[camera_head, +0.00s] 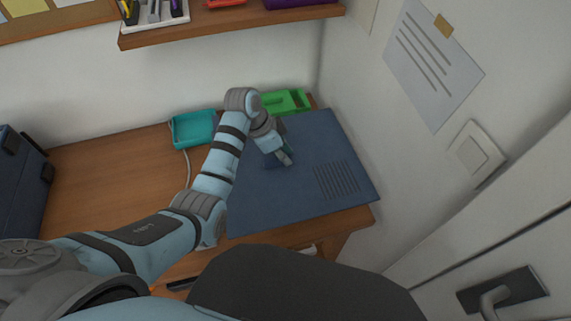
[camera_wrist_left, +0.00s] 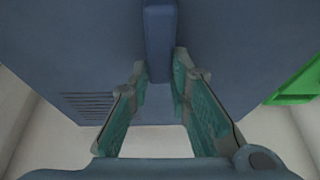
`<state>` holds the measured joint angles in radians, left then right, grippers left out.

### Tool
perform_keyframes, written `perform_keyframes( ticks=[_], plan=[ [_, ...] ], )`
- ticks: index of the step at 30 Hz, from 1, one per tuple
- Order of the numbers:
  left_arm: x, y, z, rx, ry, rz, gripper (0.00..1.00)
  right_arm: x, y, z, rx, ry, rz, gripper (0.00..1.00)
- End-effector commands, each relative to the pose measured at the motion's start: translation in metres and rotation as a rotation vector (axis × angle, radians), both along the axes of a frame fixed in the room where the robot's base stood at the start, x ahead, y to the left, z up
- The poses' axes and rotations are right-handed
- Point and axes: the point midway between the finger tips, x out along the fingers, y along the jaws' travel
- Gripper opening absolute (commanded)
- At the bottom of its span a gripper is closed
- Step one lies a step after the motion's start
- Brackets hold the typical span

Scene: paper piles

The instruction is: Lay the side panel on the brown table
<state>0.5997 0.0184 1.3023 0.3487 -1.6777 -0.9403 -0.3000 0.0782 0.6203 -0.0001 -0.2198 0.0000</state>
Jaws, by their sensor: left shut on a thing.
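The side panel (camera_head: 255,205) is a flat dark blue sheet with a slotted vent near its front right corner. It lies level over the right part of the brown table (camera_head: 110,170), and its right corner reaches the table's edge; I cannot tell whether it touches the top. My left gripper (camera_head: 283,157) is above the panel's middle. In the left wrist view the fingers of my left gripper (camera_wrist_left: 161,75) are on either side of a raised blue bar (camera_wrist_left: 160,35) on the panel and are shut on it. My right gripper is not in view.
A teal tray (camera_head: 193,128) and a green tray (camera_head: 298,98) stand behind the panel at the back of the table. A dark blue box (camera_head: 18,175) stands at the left. A shelf (camera_head: 225,20) hangs above. The wall is close on the right. The table's left middle is clear.

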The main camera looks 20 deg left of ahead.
Motion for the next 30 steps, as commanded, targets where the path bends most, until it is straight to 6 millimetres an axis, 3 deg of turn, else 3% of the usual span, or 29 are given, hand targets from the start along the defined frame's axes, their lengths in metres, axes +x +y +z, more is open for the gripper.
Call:
perform_keyframes(
  ticks=[3, 6, 15, 16, 20, 30],
  plan=[
    [-0.001, 0.0, -0.028, 0.0, 0.005, -0.001, 0.0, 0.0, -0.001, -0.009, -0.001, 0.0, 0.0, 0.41],
    [0.001, -0.003, -0.041, -0.001, 0.002, -0.001, 0.0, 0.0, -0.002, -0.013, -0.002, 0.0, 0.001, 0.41],
    [0.001, -0.003, -0.043, 0.0, 0.001, 0.0, 0.0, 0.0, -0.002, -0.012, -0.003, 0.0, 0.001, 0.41],
    [0.001, -0.003, -0.044, 0.0, 0.002, 0.0, 0.2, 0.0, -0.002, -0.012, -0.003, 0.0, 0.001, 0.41],
    [0.001, -0.003, -0.043, 0.0, 0.002, 0.0, 0.38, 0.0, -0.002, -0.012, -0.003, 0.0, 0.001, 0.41],
    [0.001, -0.002, -0.038, 0.0, 0.002, 0.001, 0.38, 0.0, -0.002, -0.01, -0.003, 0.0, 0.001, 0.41]
  ],
)
